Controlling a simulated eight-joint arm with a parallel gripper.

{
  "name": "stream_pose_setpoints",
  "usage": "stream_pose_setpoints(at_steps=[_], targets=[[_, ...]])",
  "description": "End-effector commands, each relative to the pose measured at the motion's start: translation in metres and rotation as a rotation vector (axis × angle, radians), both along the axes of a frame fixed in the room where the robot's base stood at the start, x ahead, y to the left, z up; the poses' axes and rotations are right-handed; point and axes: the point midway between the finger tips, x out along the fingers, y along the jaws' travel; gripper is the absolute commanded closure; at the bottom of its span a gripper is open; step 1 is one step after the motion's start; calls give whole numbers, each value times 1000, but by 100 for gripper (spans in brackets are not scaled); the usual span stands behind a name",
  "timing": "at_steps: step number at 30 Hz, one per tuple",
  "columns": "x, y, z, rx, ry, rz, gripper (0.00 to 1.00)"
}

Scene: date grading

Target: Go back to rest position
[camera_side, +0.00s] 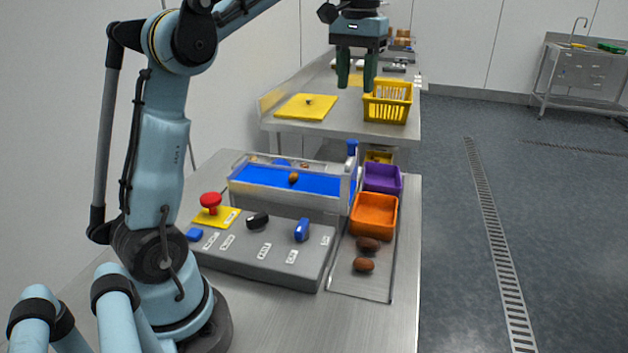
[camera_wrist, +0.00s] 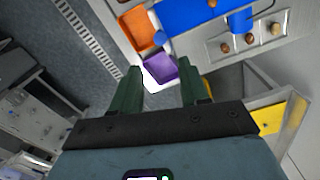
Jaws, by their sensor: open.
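My gripper (camera_side: 356,80) hangs high in the side view, above the back table and near the yellow basket. Its two dark green fingers are apart with nothing between them. In the wrist view my gripper (camera_wrist: 158,75) is also open and empty, with the purple bin (camera_wrist: 160,69) seen far below beyond the fingertips. In the side view the purple bin (camera_side: 383,178) stands beside the blue belt (camera_side: 320,181), with the orange bin (camera_side: 374,214) in front of it. A brown date (camera_side: 293,178) lies on the belt. Two dates (camera_side: 367,245) lie on the metal tray in front of the orange bin.
The control box (camera_side: 265,245) with a red button (camera_side: 211,201) stands on the front table. A yellow basket (camera_side: 387,101) and a yellow board (camera_side: 306,106) are on the back table. The floor at right is open, with a drain grate (camera_side: 490,225).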

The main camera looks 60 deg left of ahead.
Motion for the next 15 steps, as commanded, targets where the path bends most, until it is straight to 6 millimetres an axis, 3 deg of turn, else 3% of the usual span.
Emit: stream_pose_setpoints(at_steps=[8,15], targets=[[-9,-25,-12,28,-91,-85,55],[-35,-66,-48,76,-257,-229,55]])
